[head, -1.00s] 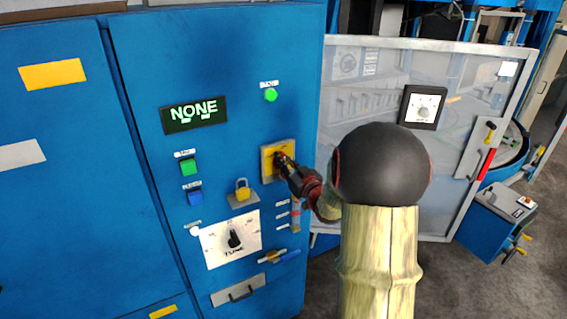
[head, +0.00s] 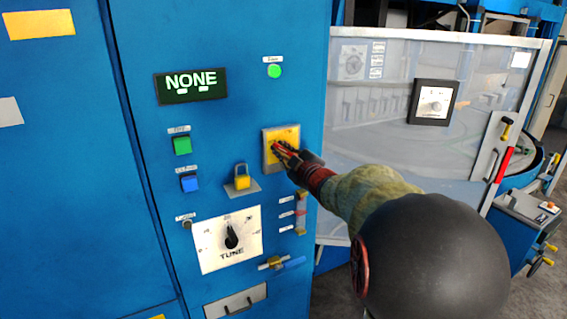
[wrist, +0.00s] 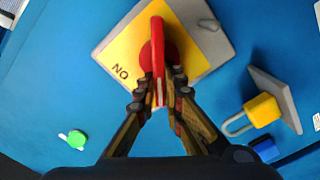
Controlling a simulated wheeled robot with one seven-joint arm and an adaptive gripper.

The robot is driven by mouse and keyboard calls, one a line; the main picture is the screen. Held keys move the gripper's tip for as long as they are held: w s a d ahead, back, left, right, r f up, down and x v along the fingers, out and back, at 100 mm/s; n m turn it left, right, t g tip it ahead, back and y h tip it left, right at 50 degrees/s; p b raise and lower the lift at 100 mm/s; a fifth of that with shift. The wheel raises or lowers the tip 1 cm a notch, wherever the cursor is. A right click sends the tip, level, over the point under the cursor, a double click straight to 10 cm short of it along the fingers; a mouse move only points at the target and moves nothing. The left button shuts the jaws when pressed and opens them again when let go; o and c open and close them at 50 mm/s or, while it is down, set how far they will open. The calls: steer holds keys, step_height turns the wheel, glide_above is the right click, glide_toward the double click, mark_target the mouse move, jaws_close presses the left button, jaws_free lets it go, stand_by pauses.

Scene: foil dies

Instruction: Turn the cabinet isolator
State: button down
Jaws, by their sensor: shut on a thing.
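The cabinet isolator is a yellow square plate (head: 283,136) with a red handle on the blue cabinet door. In the wrist view the yellow plate (wrist: 128,66) bears the letters "NO" beside the red handle (wrist: 158,40). My gripper (wrist: 160,88) is shut on the red handle, one finger on each side of it. In the head view my gripper (head: 282,152) reaches the plate from the lower right and hides part of the handle.
Below the isolator a yellow padlock (head: 242,180) hangs on a small grey plate. A "TUNE" dial (head: 213,250), green button (head: 182,145), blue button (head: 189,183) and display reading "NONE" (head: 190,86) share the panel. A clear guard (head: 375,160) stands at right.

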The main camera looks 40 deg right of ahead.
steer(key=n+b, duration=0.2)
steer(key=f+n+b, duration=0.1)
steer(key=n+b, duration=0.1)
steer(key=b, duration=0.1)
steer(key=shift+a+f+b, duration=0.2)
steer(key=shift+b, duration=0.15)
steer(key=n+b, duration=0.3)
steer(key=shift+f, duration=0.2)
steer(key=shift+n, duration=0.3)
steer(key=c, duration=1.9)
jaws_free()
steer(key=shift+r, duration=0.1)
steer(key=v, duration=1.2)
